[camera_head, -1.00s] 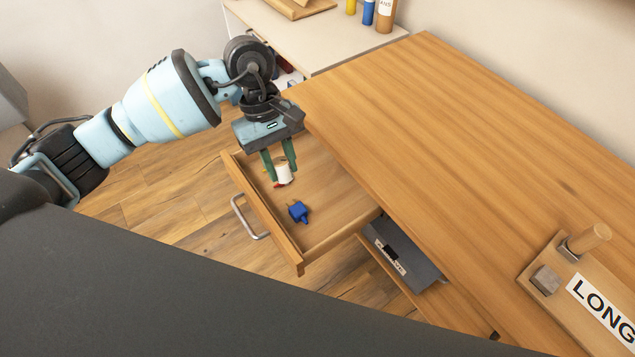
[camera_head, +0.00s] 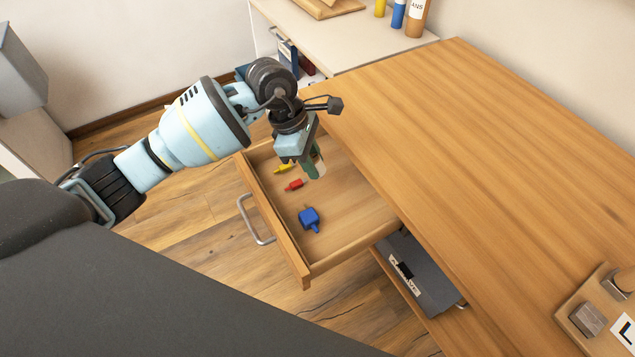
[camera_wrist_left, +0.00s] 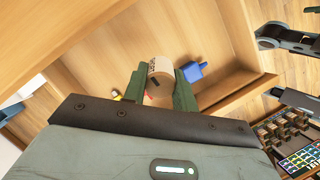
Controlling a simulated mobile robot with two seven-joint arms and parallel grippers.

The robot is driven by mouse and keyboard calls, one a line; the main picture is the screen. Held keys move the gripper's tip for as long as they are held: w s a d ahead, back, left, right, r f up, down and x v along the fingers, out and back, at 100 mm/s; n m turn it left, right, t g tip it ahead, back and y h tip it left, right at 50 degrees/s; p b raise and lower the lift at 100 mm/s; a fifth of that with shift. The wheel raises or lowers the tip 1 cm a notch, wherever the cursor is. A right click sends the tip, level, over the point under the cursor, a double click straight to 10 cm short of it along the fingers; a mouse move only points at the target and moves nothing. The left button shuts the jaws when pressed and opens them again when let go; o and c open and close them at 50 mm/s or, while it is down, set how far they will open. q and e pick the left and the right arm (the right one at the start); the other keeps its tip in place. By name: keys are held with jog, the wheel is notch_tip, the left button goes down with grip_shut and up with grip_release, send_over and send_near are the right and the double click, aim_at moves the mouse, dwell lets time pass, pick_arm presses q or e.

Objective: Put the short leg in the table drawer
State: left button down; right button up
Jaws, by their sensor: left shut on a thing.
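The table drawer (camera_head: 272,222) stands open on the near side of the wooden table (camera_head: 440,150). My left gripper (camera_head: 313,172) points down inside the drawer area, over its far part. It is shut on the short leg, a pale round piece that is mostly hidden behind the fingers in the head view. The left wrist view shows the short leg (camera_wrist_left: 160,72) between the fingers, with dark lettering on its side. I cannot tell whether it touches the drawer floor. My right gripper is not in view.
In the drawer lie a blue piece (camera_head: 309,219), a red piece (camera_head: 295,184) and a yellow piece (camera_head: 284,168). The drawer floor right of them is clear. A grey box (camera_head: 420,275) sits on a shelf below the tabletop. A wooden holder (camera_head: 590,310) stands on the table's right.

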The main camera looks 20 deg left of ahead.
pick_arm(q)
jog(key=shift+f, duration=3.65)
jog(key=shift+f, duration=0.2)
jog(key=c, duration=1.1)
grip_release()
jog(key=v, duration=1.2)
jog(key=shift+r, duration=0.15)
